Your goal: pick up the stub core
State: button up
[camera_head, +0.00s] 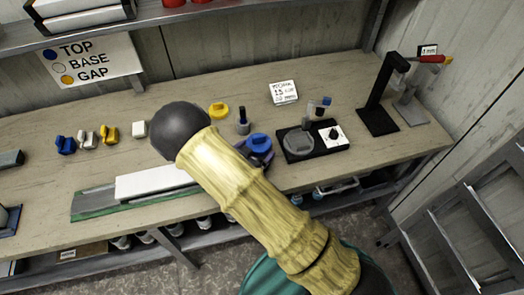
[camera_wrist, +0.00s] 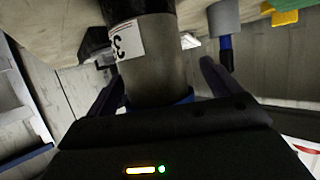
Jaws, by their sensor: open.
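A grey-brown cylinder with a white label marked 3, which I take to be the stub core (camera_wrist: 150,72), stands between my fingers in the wrist view. A blue rim shows at its end nearest my palm, and a black part is at its far end. My gripper (camera_wrist: 163,70) is open around the cylinder, with a visible gap on the right side; I cannot tell whether the left finger touches it. In the head view a round blue cap (camera_head: 258,140) shows just beyond my arm, which hides most of the gripper and the cylinder's body.
A black tray (camera_head: 300,155) with a grey disc and white dial stands close on the right. A yellow piece (camera_head: 218,110) and a dark upright tool (camera_head: 242,122) are behind. A long white block (camera_head: 150,182) lies at front left. A black stand (camera_head: 380,118) is at far right.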

jog(key=shift+w+d+f, duration=0.25)
jog(key=shift+w+d, duration=0.2)
jog(key=shift+w, duration=0.05)
jog(key=shift+w+d, duration=0.15)
jog(key=shift+d, duration=0.05)
jog(key=shift+c, duration=0.4)
